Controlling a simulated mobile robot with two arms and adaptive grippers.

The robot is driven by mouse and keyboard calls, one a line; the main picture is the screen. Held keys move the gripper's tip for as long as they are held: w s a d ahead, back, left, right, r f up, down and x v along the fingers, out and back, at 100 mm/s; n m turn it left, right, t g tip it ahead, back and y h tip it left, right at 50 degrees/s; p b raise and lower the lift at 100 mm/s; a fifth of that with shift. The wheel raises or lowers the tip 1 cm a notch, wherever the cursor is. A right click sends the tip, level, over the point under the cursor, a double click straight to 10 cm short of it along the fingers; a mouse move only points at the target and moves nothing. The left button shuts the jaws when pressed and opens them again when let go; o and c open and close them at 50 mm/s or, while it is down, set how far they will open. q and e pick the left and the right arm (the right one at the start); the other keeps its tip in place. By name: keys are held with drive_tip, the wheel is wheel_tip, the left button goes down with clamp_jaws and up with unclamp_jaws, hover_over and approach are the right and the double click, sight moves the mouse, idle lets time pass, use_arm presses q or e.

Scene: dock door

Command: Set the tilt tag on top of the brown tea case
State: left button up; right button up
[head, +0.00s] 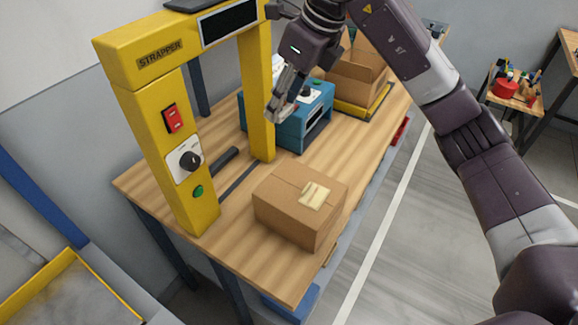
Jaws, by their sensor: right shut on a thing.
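A closed brown cardboard case (280,197), which looks like the tea case, sits near the front of the wooden bench. A pale yellowish label (314,195) lies on its top. My right gripper (276,112) is above the bench, beyond the case and apart from it, in front of a blue machine. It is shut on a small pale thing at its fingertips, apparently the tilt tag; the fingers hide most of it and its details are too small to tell. My left gripper is not in view.
The yellow strapper frame (165,90) rises over the bench (235,240), left of the case. The blue machine (292,127) and an open carton (355,75) stand farther back. A side table (510,100) holds several small things. Bare bench top surrounds the case.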

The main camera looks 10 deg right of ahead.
wheel_tip(320, 180, down, 3)
drive_tip(key=s+p, duration=0.1)
drive_tip(key=s, duration=0.2)
drive_tip(key=p, duration=0.2)
hover_over(281, 179)
drive_tip(key=f, duration=0.6)
drive_tip(key=s+d+f, duration=0.1)
drive_tip(key=f, duration=0.2)
wheel_tip(281, 179, down, 2)
drive_tip(key=shift+f+p, duration=0.1)
drive_tip(key=shift+p, duration=0.3)
wheel_tip(281, 179, down, 3)
drive_tip(key=shift+f+p, duration=0.1)
drive_tip(key=shift+p, duration=0.45)
drive_tip(key=shift+f, duration=0.2)
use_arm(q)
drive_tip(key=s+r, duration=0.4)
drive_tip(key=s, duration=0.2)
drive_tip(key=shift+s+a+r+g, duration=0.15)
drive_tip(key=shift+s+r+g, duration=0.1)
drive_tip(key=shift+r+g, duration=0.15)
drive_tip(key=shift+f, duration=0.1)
use_arm(e)
drive_tip(key=shift+f, duration=0.1)
